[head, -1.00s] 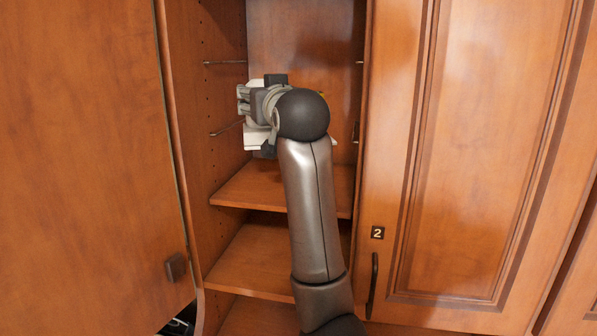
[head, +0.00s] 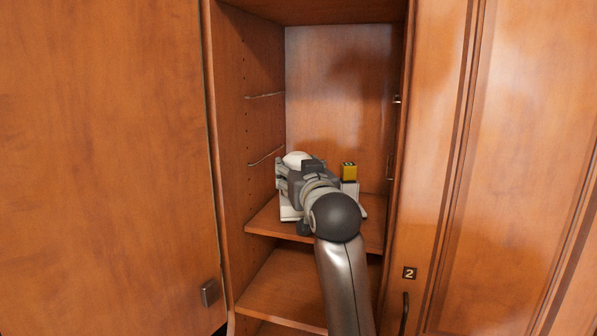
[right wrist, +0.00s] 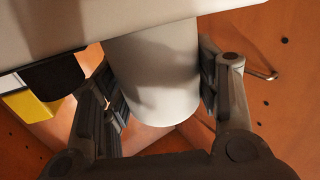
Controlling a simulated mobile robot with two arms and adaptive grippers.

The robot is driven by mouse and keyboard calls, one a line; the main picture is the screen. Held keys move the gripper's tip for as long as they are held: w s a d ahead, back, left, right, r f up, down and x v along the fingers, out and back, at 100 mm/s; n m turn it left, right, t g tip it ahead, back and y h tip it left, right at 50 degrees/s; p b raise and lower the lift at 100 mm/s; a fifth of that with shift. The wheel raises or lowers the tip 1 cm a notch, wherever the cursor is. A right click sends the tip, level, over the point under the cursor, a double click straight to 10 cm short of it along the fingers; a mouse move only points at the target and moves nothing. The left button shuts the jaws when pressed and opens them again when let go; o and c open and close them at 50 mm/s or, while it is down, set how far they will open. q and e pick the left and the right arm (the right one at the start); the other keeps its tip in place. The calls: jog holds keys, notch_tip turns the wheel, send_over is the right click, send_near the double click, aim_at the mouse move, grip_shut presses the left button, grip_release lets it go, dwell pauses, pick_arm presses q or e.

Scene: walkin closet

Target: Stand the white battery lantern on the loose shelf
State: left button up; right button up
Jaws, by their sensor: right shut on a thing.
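The white battery lantern (head: 296,159) shows as a rounded white top behind my right gripper (head: 298,182). In the right wrist view the fingers press on both sides of its smooth white cylinder (right wrist: 155,78). A wide pale flat piece (head: 290,213) shows below the hand; I cannot tell whether it belongs to the lantern. The wooden shelf (head: 262,222) lies directly under it inside the cabinet. The hand hides whether the lantern's lower end touches the shelf. My left gripper is not in view.
A small block with a yellow and black top (head: 348,172) stands just right of the hand, and also shows in the right wrist view (right wrist: 28,108). Metal shelf pins (head: 265,96) stick out along the cabinet's left wall. A lower shelf (head: 275,285) lies beneath.

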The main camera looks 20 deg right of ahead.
jog(key=shift+f, duration=0.4)
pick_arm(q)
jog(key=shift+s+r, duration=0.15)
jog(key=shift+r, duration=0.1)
pick_arm(e)
jog(key=shift+d, duration=0.1)
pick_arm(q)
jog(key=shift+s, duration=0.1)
pick_arm(e)
jog(key=shift+f, duration=0.15)
jog(key=o, duration=1.1)
jog(key=shift+f, duration=0.1)
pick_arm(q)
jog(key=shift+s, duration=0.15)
pick_arm(e)
jog(key=shift+o, duration=1.4)
jog(key=shift+s, duration=0.1)
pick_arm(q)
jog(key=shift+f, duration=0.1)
